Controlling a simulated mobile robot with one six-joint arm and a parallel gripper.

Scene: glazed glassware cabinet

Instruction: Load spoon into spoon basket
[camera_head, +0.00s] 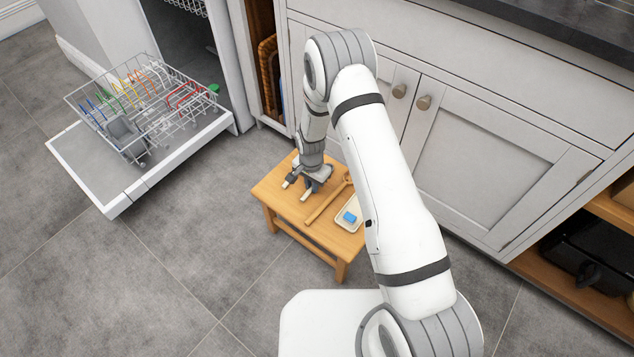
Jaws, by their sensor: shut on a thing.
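My gripper (297,190) is low over the left part of a small wooden stool (271,192), pointing down. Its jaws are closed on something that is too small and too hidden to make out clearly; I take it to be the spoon. A long wooden utensil (326,205) lies on the stool just right of the fingers, apart from them as far as I can tell. The grey spoon basket (122,131) stands in the front left part of the pulled-out dishwasher rack (168,137).
A pale tray (351,226) with a blue block (350,217) is on the stool's right side. The open dishwasher door (96,180) lies low at the left. Floor (205,220) between stool and door is clear.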

